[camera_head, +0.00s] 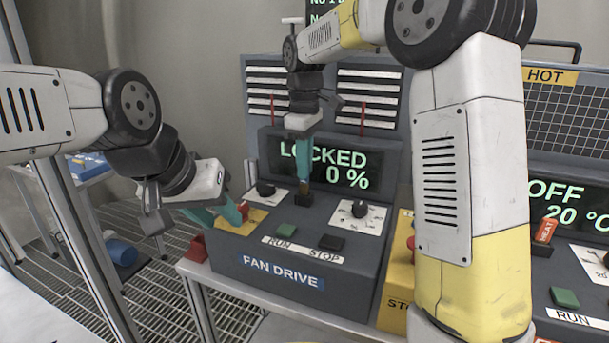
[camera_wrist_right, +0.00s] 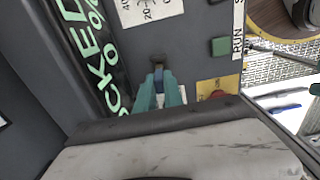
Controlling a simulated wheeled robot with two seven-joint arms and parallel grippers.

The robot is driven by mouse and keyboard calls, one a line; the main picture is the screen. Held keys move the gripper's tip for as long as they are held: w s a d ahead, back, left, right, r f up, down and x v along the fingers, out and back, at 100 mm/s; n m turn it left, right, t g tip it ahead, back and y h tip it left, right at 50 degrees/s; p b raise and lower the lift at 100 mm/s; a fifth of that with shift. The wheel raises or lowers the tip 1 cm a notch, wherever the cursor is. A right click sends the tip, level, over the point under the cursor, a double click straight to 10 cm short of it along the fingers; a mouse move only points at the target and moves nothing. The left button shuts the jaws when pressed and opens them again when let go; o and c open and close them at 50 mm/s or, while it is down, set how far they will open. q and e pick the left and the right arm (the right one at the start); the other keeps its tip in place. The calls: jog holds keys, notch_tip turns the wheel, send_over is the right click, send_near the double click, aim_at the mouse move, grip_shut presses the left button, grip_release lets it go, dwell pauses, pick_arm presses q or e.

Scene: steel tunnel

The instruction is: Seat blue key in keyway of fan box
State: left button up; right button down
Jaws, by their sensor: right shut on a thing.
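The fan box (camera_head: 285,258), labelled FAN DRIVE, is a dark grey console whose screen (camera_head: 335,163) reads LOCKED 0 %. My right gripper (camera_head: 304,183) points down over the small black keyway block (camera_head: 303,199) on its top. In the right wrist view my right gripper (camera_wrist_right: 159,82) is shut on the blue key (camera_wrist_right: 158,74), only a little of which shows between the teal fingertips. The key meets the dark keyway block (camera_wrist_right: 157,60); how deep it sits is hidden. My left gripper (camera_head: 232,213) is low beside the red button (camera_head: 243,211); its finger gap is unclear.
A black knob (camera_head: 360,208) on a white dial plate, a green RUN button (camera_head: 284,230) and a black STOP button (camera_head: 331,242) are close to the keyway. A heater console (camera_head: 575,255) stands at the right, partly behind my right arm.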

jog(key=shift+f, duration=1.3)
jog(key=shift+f, duration=0.1)
jog(key=c, duration=1.5)
grip_release()
jog(key=shift+o, duration=0.2)
